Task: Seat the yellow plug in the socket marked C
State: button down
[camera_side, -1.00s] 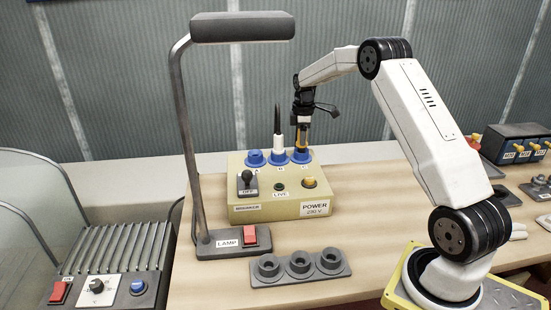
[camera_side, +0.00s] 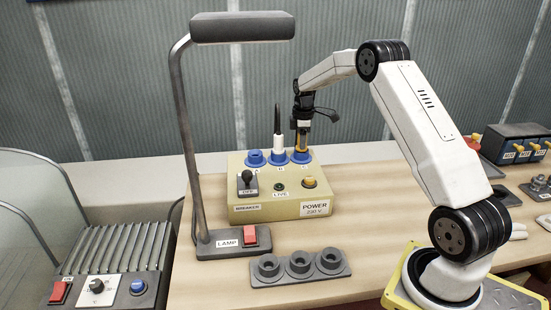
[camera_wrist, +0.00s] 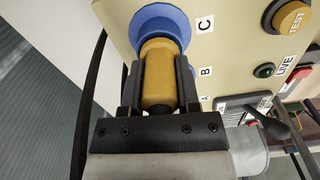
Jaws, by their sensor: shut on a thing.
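My gripper (camera_side: 302,128) is shut on the yellow plug (camera_wrist: 160,75), with one finger on each side of it. The plug also shows in the side view (camera_side: 303,141), upright above the socket marked C. In the wrist view the plug's front end overlaps the blue ring of socket C (camera_wrist: 146,20) and looks lined up with it. The plug's tip is hidden, and I cannot tell how deep it sits. Socket C is at the right end of the row on the power box (camera_side: 280,209).
A white plug (camera_side: 279,142) with a dark upright lead stands in socket B, close left of my gripper. Socket A (camera_side: 255,158) is empty. The lamp (camera_side: 243,27) stands at the left. A grey three-hole holder (camera_side: 300,266) lies in front of the box, empty.

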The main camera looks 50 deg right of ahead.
jog(key=shift+f, duration=0.1)
dwell(0.3)
jog(key=shift+c, duration=1.2)
grip_release()
jog(key=shift+r, duration=3.95)
jog(key=shift+a, duration=0.1)
jog(key=s+a+f+m+t, duration=0.1)
jog(key=s+a+m, duration=0.15)
jog(key=a, duration=0.65)
jog(key=s+a+f+m, duration=0.1)
jog(key=s+a, duration=0.2)
jog(key=a, duration=0.6)
jog(key=s+a+f+m+t, duration=0.1)
jog(key=s+a+f+m, duration=0.3)
jog(key=s+a, duration=0.8)
jog(key=s, duration=0.3)
jog(key=shift+t, duration=0.3)
